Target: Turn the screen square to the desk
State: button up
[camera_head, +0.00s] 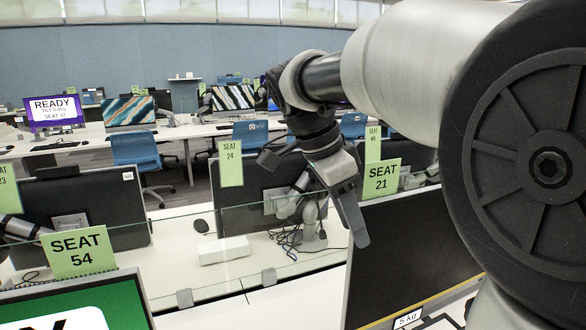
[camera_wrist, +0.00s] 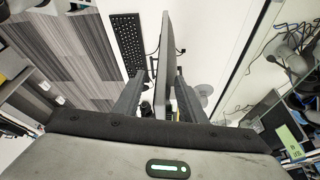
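The near dark screen (camera_head: 410,255) stands at the lower right in the head view, its face oblique to me. A strip with a "5 kg" tag (camera_head: 407,318) runs along its bottom. My gripper (camera_head: 345,200) hangs by its upper left edge, pointing down. In the wrist view a thin screen (camera_wrist: 167,45) shows almost edge-on, between the two fingers of my gripper (camera_wrist: 160,88). The fingers are apart, one on each side of it. I cannot tell whether either finger touches it. Its lower end is hidden behind my gripper body.
A keyboard (camera_wrist: 127,42) lies on the white desk beside the screen in the wrist view. A glass divider (camera_head: 235,215) runs behind the near desk. Green signs stand near, SEAT 21 (camera_head: 381,179) and SEAT 54 (camera_head: 79,250). Other screens (camera_head: 95,205) stand beyond the divider.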

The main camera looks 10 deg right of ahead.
jog(key=p+v, duration=0.3)
jog(key=v, duration=1.2)
jog(key=shift+a, duration=0.2)
jog(key=shift+s+f, duration=0.1)
